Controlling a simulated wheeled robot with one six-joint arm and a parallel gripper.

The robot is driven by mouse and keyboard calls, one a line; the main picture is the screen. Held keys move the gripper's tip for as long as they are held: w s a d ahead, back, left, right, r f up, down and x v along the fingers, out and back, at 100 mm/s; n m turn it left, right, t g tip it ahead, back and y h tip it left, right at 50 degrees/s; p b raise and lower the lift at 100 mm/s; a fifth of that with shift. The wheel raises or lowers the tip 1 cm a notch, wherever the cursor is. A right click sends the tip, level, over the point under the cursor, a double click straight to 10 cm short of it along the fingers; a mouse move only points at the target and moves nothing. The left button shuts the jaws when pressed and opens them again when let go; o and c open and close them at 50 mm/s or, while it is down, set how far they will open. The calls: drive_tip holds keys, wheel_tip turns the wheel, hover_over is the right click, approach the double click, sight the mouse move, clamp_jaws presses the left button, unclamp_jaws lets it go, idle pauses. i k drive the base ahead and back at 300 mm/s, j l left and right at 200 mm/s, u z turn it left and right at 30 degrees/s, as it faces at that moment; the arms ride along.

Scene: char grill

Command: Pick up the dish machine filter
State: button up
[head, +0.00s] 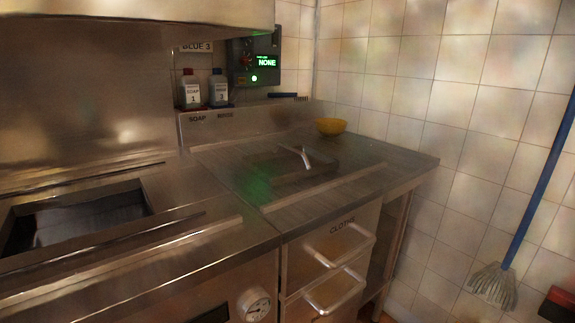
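A flat, dark, square piece (270,170) lies in or on the steel counter (365,190), right of the middle. A pale handle (303,157) stands up from it. It may be the dish machine filter, but I cannot tell for certain. A green glow reflects on the steel at its left. At the left, an open rectangular well (85,215) in the steel machine top has a dark interior, and its contents are unclear. My gripper is not in view.
A steel hood (140,12) hangs over the left side. A yellow bowl (331,126) sits at the counter's back. Drawer handles (345,245) stick out in front. A blue-handled mop (495,285) leans at right.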

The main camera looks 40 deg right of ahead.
sight(276, 168)
drive_tip(key=i+l+z, duration=0.35)
drive_tip(key=i+l, duration=0.15)
drive_tip(key=i+l+z, duration=0.4)
drive_tip(key=i, duration=0.2)
